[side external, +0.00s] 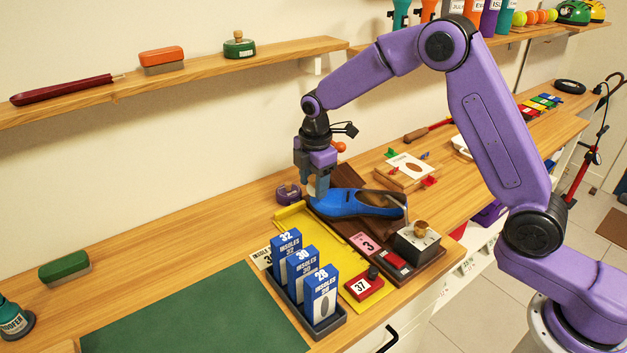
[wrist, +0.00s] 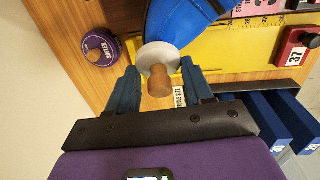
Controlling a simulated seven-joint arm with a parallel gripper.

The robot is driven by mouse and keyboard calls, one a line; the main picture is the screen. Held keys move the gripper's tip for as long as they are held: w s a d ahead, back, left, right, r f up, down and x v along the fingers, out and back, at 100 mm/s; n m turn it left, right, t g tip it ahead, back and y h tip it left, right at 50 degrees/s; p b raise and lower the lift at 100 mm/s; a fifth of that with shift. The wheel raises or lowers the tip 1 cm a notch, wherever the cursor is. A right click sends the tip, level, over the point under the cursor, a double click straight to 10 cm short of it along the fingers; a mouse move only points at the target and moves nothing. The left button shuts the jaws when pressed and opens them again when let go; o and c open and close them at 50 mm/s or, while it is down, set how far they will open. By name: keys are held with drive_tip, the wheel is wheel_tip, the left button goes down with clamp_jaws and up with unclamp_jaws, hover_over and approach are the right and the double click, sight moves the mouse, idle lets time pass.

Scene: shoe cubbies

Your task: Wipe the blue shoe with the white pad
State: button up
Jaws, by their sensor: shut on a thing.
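The blue shoe (side external: 345,203) lies on a brown stand on the bench, its toe towards my gripper and its open heel end to the right. In the wrist view, part of the blue shoe (wrist: 178,22) shows at the top. My gripper (side external: 317,190) is at the toe end of the shoe. In the wrist view, my gripper (wrist: 160,76) is shut on the wooden knob of the round white pad (wrist: 154,54). The pad's face is turned towards the shoe and looks against or very close to its toe; I cannot tell whether they touch.
A purple round tin (side external: 288,193) stands just left of the toe. A yellow measuring board (side external: 292,217) lies in front, with a tray of blue insole boxes (side external: 303,270) and a red block marked 37 (side external: 363,287). A green mat (side external: 200,318) lies clear at front left.

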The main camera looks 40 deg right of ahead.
drive_tip(key=shift+d+f, duration=0.4)
drive_tip(key=shift+f, duration=0.45)
idle(0.3)
drive_tip(key=shift+s+a+f, duration=0.35)
drive_tip(key=shift+s+a, duration=0.25)
drive_tip(key=shift+a, duration=0.1)
drive_tip(key=shift+s+a+f, duration=0.35)
drive_tip(key=shift+s+a, duration=0.25)
drive_tip(key=shift+a, duration=0.05)
drive_tip(key=shift+f, duration=0.15)
drive_tip(key=shift+w+d+r, duration=0.3)
drive_tip(key=shift+w+d, duration=0.4)
drive_tip(key=shift+d, duration=0.2)
drive_tip(key=shift+w+d+r, duration=0.3)
drive_tip(key=shift+w+d, duration=0.35)
drive_tip(key=shift+d, duration=0.2)
drive_tip(key=shift+c, duration=0.4)
drive_tip(key=a+r, duration=0.3)
drive_tip(key=r, duration=0.2)
drive_tip(key=shift+s+r, duration=0.25)
drive_tip(key=shift+s, duration=0.05)
